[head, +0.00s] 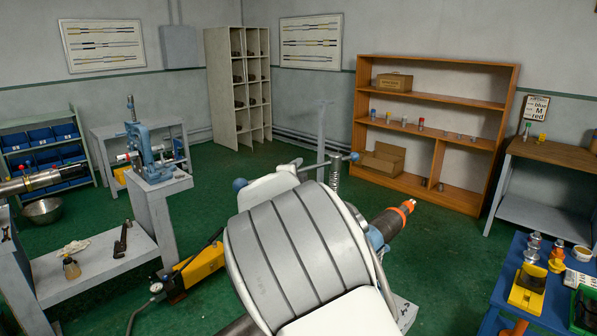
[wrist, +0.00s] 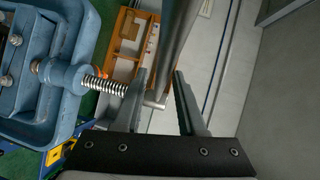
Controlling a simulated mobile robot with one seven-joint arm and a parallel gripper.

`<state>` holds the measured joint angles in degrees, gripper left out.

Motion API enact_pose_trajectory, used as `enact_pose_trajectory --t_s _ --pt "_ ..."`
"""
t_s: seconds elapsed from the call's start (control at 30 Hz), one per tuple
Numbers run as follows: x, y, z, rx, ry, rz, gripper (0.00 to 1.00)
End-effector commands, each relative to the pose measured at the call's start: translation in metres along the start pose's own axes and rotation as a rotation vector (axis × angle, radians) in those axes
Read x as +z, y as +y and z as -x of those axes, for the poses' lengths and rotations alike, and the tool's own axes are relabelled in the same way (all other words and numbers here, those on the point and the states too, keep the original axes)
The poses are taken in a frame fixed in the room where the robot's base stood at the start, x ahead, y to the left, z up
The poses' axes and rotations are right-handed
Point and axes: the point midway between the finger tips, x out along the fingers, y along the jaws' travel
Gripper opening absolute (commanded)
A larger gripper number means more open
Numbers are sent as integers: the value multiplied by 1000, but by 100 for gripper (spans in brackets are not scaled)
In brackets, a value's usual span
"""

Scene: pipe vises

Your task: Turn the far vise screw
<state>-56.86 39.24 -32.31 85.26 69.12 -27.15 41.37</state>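In the wrist view a blue vise (wrist: 60,95) fills the left side. Its coiled steel screw (wrist: 105,86) points right towards my gripper (wrist: 158,92). A grey handle bar (wrist: 176,45) runs down between the two fingers. The fingers are apart, with a gap beside the bar; whether either touches it I cannot tell. In the head view my pale arm covers much of this vise; the screw (head: 335,178), the crossbar (head: 318,163) and a bit of blue body (head: 376,238) show. My gripper is not clearly seen there. Another blue vise (head: 148,150) stands on a grey pedestal at left.
A pipe with an orange ring (head: 391,224) sticks out right of the near-centre vise. A yellow pump (head: 198,265) lies on the green floor. A blue table (head: 500,290) with parts is at right, a wooden shelf (head: 440,98) at the back. Floor at centre back is clear.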

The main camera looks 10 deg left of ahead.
Motion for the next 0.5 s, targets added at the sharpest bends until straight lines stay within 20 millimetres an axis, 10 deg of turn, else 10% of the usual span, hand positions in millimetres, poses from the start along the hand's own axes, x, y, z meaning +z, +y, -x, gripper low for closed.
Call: enact_pose_trajectory --t_s 0.2,0.5 --pt "0 0 0 0 0 0 0" --pt "0 0 0 0 0 0 0"
